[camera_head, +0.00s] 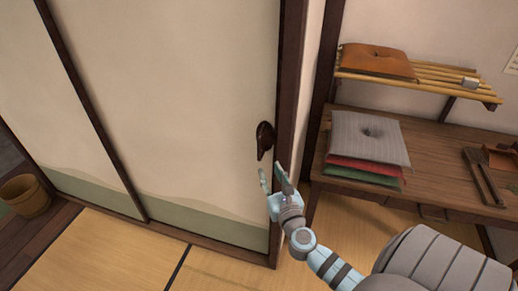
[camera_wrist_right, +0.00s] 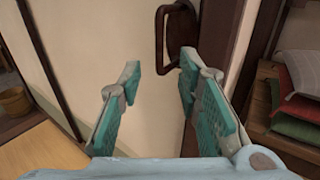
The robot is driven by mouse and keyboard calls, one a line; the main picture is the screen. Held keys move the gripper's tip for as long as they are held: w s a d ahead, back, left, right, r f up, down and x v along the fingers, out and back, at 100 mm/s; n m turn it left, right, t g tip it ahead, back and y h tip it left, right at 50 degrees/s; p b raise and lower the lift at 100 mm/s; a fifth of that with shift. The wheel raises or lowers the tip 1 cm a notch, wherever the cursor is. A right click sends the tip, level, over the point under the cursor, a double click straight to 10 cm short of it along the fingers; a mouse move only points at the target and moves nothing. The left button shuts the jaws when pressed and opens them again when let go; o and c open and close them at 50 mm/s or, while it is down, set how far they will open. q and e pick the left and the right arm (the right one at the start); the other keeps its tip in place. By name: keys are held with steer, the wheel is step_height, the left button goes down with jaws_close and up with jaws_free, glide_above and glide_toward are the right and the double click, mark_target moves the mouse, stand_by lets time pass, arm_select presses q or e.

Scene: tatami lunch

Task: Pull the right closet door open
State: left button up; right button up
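The right closet door (camera_head: 195,90) is a cream sliding panel with a green lower band and a dark wood frame. It stands against the dark post at its right edge. Its dark brown handle (camera_head: 265,139) sits near that edge and shows at the top of the right wrist view (camera_wrist_right: 178,35). My right gripper (camera_head: 271,172) is just below the handle in the head view. In the wrist view its two teal fingers (camera_wrist_right: 158,82) are spread apart with nothing between them, and the handle lies beyond the fingertips. My left gripper is not in view.
A wooden bench (camera_head: 440,150) at the right holds a stack of cushions (camera_head: 368,140) and dark utensils (camera_head: 483,175). A woven basket (camera_head: 25,196) stands at the far left. The tatami floor (camera_head: 110,252) before the doors is clear.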

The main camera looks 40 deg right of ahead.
mark_target(260, 151)
steer(key=b+x, duration=0.1)
steer(key=x, duration=1)
steer(key=shift+a+f, duration=0.1)
steer(key=shift+f, duration=0.05)
steer(key=shift+w+d, duration=0.2)
steer(key=shift+w, duration=0.3)
jaws_close()
